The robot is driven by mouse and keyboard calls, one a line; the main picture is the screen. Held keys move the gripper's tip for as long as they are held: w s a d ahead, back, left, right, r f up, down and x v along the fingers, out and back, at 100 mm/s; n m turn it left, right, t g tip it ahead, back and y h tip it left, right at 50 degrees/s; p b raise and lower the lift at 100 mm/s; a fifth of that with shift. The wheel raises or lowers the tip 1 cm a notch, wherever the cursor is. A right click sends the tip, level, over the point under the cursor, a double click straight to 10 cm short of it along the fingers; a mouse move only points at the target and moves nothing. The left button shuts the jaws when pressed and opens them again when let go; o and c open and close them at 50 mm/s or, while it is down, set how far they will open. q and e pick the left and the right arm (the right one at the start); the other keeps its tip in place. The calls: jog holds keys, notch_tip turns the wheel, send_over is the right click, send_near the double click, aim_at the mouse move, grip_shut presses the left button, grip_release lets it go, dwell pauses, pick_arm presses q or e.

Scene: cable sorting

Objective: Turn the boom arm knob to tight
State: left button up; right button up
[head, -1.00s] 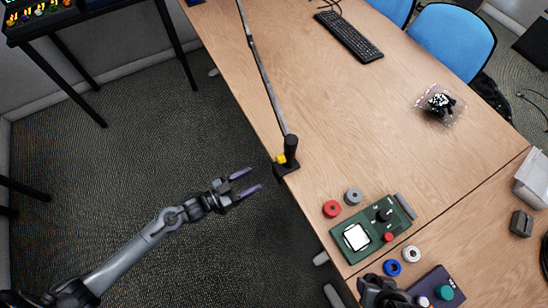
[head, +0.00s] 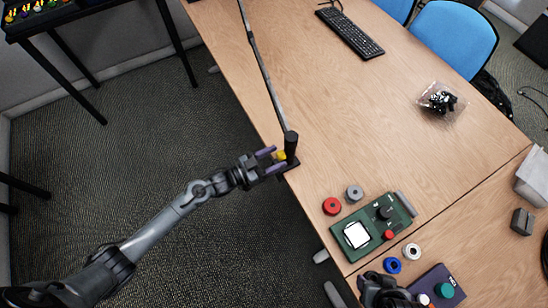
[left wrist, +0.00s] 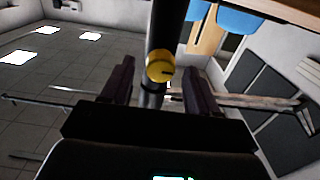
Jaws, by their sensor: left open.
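The boom arm (head: 262,65) is a long dark bar rising from a black post (head: 291,146) clamped at the table's left edge. Its yellow knob (head: 281,155) is on the left side of the post. My left gripper (head: 277,159) is open at the knob, with its purple fingers on either side. In the left wrist view, the round yellow knob (left wrist: 160,66) sits between the two spread fingers, with a dark mark toward its right side. Whether a finger touches it I cannot tell. My right gripper (head: 384,291) shows partly at the bottom edge; its jaws are unclear.
A green device (head: 358,215) with a white screen lies on the table to the right. Red (head: 331,206), grey (head: 354,192), blue (head: 393,265) and white (head: 412,251) rings lie around it. A keyboard (head: 350,34) lies at the back. The table around the post is clear.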

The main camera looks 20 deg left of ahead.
pick_arm(q)
jog(key=shift+w+d, duration=0.1)
jog(key=c, duration=1)
jog(key=shift+c, duration=0.2)
jog(key=shift+m, duration=0.4)
jog(key=m, duration=0.3)
jog(key=shift+m, duration=0.4)
jog(key=m, duration=0.4)
jog(key=shift+m+b, duration=0.3)
jog(key=shift+b, duration=0.1)
jog(key=shift+d+f+m+b, duration=0.1)
jog(key=shift+m+b, duration=0.2)
jog(key=shift+m, duration=1.85)
jog(key=shift+f+m+b, duration=0.1)
jog(key=shift+m+b, duration=0.2)
jog(key=shift+m, duration=1.85)
